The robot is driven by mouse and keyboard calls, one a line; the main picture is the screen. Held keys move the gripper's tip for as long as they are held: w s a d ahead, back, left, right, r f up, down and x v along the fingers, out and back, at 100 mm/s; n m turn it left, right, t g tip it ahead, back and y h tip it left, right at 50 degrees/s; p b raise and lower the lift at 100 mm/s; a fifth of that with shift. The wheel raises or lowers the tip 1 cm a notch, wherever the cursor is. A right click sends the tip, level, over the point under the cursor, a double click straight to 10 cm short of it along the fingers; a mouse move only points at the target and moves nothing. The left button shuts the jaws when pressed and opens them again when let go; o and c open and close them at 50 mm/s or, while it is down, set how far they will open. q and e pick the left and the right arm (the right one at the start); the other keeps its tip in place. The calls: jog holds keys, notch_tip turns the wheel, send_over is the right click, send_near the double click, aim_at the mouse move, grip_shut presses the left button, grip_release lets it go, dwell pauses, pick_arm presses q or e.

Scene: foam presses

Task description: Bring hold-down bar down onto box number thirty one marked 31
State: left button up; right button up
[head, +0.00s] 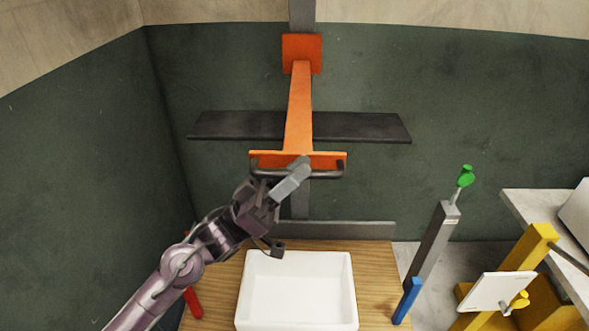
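The hold-down bar is a long dark board (360,127) crossing an orange arm (300,105) that runs up to an orange bracket (302,52) on a grey post. It is raised above the table. At the arm's near end an orange plate carries a dark handle (325,174). My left gripper (294,178) is at this handle, its pale finger overlapping it; whether the fingers close around it cannot be told. A white box (298,288) stands on the wooden table below, apart from the bar. No number shows on it. My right gripper is out of view.
A grey column with a green knob (465,176) and blue foot (407,300) leans at right of the table. A yellow frame (535,240) with a white panel (495,290) stands farther right. A red piece (193,302) is at the left table edge.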

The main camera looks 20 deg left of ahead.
pick_arm(q)
grip_shut()
jog(key=shift+f, duration=0.1)
